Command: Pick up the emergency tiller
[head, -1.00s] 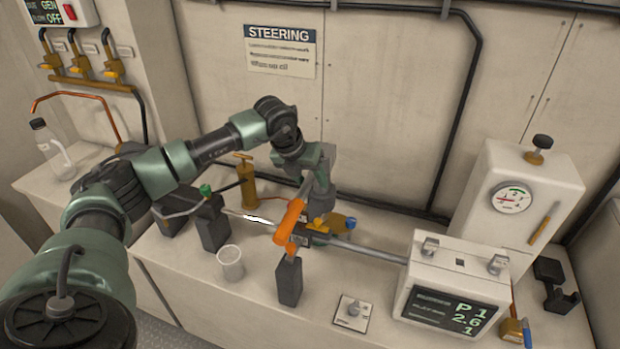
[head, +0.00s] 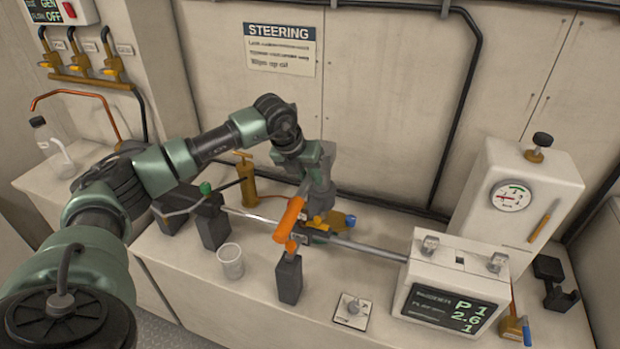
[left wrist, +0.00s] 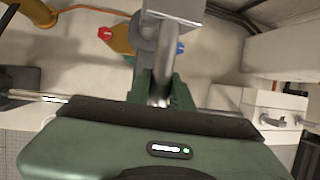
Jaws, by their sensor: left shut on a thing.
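The emergency tiller shows as a thick orange handle (head: 289,220) in the head view, slanting over the steel rod in the middle of the bench. My left gripper (head: 312,213) is at its upper far end and is shut on it. In the left wrist view a grey metal shaft (left wrist: 160,75) runs between the fingers. The handle's lower end is just above the black post (head: 289,279), which has a small orange piece on top; whether they touch I cannot tell. My right gripper is not in view.
A steel rod (head: 365,248) runs to a white box with a display (head: 450,287). Nearby stand another black post (head: 212,226), a clear cup (head: 231,262), a brass pump (head: 246,182) and a switch plate (head: 353,311). A white gauge cabinet (head: 510,205) stands right.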

